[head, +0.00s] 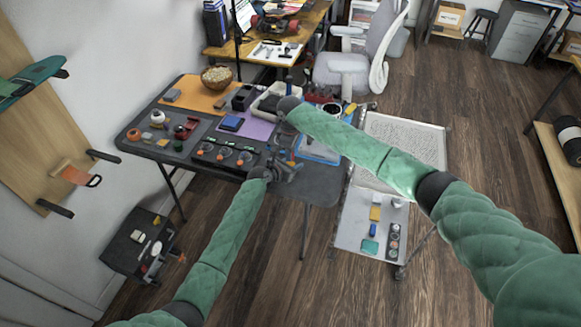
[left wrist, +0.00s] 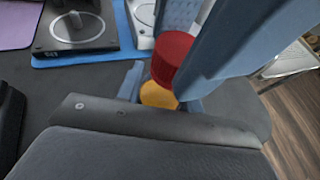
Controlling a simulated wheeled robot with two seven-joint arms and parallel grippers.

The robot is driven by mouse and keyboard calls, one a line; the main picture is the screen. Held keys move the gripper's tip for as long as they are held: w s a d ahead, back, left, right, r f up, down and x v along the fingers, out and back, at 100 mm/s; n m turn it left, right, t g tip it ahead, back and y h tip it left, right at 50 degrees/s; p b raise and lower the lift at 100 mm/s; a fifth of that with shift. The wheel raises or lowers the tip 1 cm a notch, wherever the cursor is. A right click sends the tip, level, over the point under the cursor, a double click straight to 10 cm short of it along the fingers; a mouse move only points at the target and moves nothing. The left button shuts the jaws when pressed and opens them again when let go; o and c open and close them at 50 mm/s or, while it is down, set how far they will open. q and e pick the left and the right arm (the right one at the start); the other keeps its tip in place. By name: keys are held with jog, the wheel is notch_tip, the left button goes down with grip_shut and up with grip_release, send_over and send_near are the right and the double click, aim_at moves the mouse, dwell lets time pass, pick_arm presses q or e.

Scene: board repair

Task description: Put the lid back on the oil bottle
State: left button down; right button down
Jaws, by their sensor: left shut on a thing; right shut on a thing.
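My left gripper (head: 286,171) is over the front edge of the dark table, and its blue-grey fingers (left wrist: 166,98) close around a yellow-orange round piece, which looks like the oil bottle (left wrist: 157,95). A red cylinder, which looks like the lid (left wrist: 172,52), stands just above it in the left wrist view, slightly tilted and offset to the right. Whether the two touch I cannot tell. A large blue-grey finger covers the lid's right side. My right gripper (head: 284,146) is shut close behind the left one; its hold on the lid is mostly hidden. The bottle's lower part is hidden.
The dark table (head: 322,192) holds a tray with orange-marked round parts (head: 222,154), a purple mat (head: 258,130), a blue mat (head: 318,152) and a bowl (head: 216,77). A wheeled cart (head: 352,228) stands to the right. Open floor lies in front.

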jog(key=c, duration=1.2)
grip_release()
jog(key=shift+o, duration=0.2)
jog(key=shift+r, duration=0.15)
jog(key=shift+r, duration=2.1)
jog(key=c, duration=0.3)
jog(key=shift+s+a+r, duration=0.3)
jog(key=shift+s+a, duration=0.05)
jog(key=shift+a, duration=0.2)
notch_tip(320, 180, up, 2)
jog(key=shift+r+m, duration=0.1)
jog(key=shift+m, duration=1.1)
jog(key=shift+w+d+r+m, duration=0.35)
jog(key=shift+d+r+m, duration=0.15)
jog(key=shift+m, duration=0.5)
jog(key=shift+f, duration=0.2)
